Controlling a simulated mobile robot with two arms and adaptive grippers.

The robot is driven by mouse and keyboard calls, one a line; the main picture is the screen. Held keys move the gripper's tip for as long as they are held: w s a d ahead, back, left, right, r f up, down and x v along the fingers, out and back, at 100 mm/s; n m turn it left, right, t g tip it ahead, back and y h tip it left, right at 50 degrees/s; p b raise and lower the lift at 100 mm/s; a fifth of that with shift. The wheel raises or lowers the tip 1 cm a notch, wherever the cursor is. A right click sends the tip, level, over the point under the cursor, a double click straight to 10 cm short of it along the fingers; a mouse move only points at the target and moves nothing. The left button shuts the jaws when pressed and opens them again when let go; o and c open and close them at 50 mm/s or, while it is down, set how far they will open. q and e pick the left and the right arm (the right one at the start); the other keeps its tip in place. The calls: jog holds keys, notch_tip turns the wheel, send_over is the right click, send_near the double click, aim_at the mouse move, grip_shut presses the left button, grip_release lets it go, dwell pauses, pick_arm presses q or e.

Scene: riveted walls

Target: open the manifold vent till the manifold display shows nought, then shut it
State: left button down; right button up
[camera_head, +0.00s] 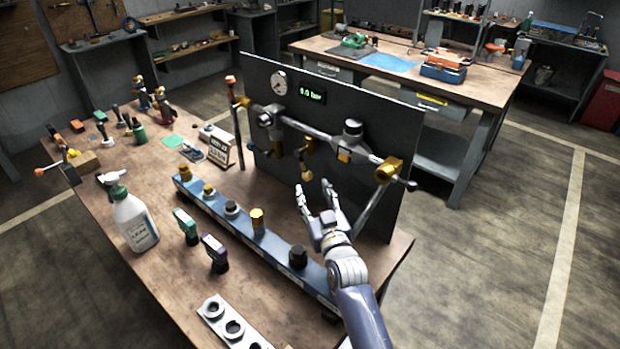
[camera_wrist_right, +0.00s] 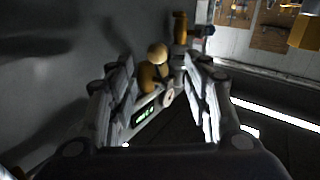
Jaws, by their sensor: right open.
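The grey manifold pipe (camera_head: 325,134) runs across a dark upright panel (camera_head: 345,115) on the workbench. The manifold display (camera_head: 312,94) is lit green and appears to read 0.0 bar. It also shows, small, in the wrist view (camera_wrist_right: 145,113). A small brass fitting, which looks like the vent (camera_head: 307,174), hangs below the pipe. A round brass knob (camera_wrist_right: 157,53) shows between the fingers in the wrist view. My right gripper (camera_head: 319,200) is open and empty, just below and right of the brass fitting, apart from it. I cannot tell whether the vent is open. My left gripper is out of view.
A round gauge (camera_head: 279,83) is beside the display. A blue rail with several fittings (camera_head: 276,245) lies in front of the panel. A white spray bottle (camera_head: 134,222) and two handheld devices stand left of it. A second workbench (camera_head: 480,85) stands behind.

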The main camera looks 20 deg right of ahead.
aim_at(309, 180)
jog(key=w+b, duration=0.1)
jog(key=w, duration=0.2)
jog(key=w+b, duration=0.1)
jog(key=w, duration=0.1)
jog(key=shift+d+f+b, duration=0.25)
jog(key=shift+f+b, duration=0.1)
jog(key=shift+f, duration=0.05)
jog(key=w+b, duration=0.1)
jog(key=w, duration=0.1)
jog(key=shift+w+r+b, duration=0.15)
jog(key=shift+w+b, duration=0.15)
jog(key=shift+b, duration=0.1)
jog(key=shift+w, duration=0.35)
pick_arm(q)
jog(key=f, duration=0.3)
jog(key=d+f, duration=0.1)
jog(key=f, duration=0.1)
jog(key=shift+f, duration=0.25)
pick_arm(e)
jog(key=shift+w+r, duration=0.1)
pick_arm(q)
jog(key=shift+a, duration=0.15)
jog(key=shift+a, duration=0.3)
pick_arm(e)
grip_shut()
